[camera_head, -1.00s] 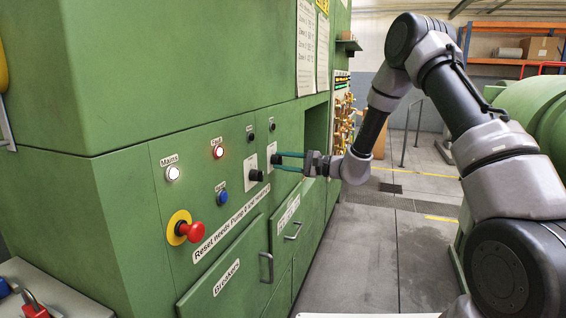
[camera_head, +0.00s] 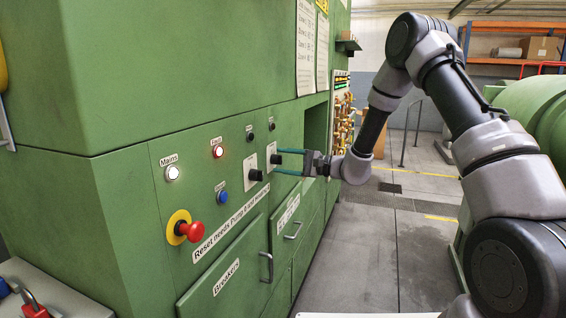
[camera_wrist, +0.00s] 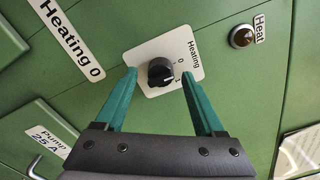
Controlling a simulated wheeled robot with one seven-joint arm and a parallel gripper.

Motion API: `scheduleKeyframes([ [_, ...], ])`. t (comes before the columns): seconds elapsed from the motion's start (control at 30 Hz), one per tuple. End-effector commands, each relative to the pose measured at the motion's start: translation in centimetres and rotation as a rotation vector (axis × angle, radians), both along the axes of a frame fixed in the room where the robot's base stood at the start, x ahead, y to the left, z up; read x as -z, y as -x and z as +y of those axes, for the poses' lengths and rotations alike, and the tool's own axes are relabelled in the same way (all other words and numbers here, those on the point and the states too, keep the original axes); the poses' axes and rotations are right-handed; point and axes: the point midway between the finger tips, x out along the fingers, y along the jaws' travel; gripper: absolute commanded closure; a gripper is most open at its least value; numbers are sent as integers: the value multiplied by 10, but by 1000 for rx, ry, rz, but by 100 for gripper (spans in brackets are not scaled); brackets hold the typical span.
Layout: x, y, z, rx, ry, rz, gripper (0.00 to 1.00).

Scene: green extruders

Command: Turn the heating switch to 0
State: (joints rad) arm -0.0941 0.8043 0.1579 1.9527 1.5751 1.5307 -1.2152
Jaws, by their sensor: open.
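The heating switch (camera_wrist: 160,72) is a round black knob on a white plate (camera_wrist: 155,49) marked Heating, with 0 and what looks like 1 at its side. Its pale pointer mark seems aimed toward the lower mark, not the 0. In the head view the knob (camera_head: 275,159) sits on the green cabinet front. My gripper (camera_wrist: 159,75) is open, with one green finger on each side of the knob and visible gaps to it. In the head view my gripper (camera_head: 276,162) reaches the panel from the right. Whether the fingertips touch the plate is unclear.
Another black knob (camera_head: 256,175) is just left of the fingers. A red emergency stop (camera_head: 190,231) on yellow and a blue button (camera_head: 222,197) are further left. A Heat lamp (camera_wrist: 242,36) is at upper right in the wrist view.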

Motion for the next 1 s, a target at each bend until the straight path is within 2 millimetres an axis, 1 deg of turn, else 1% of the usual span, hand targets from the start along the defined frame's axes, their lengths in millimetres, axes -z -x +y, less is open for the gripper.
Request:
scheduleKeyframes([
  [0.17, 0, 6, -25, 4, 0, 1, 29],
  [0.4, 0, 22, -72, 5, 0, 1, 29],
  [0.53, 0, 28, -90, 4, 1, 0, 29],
  [0.7, 0, 32, -100, 2, 0, 1, 29],
  [1.0, 0, 33, -101, 0, 1, 0, 29],
])
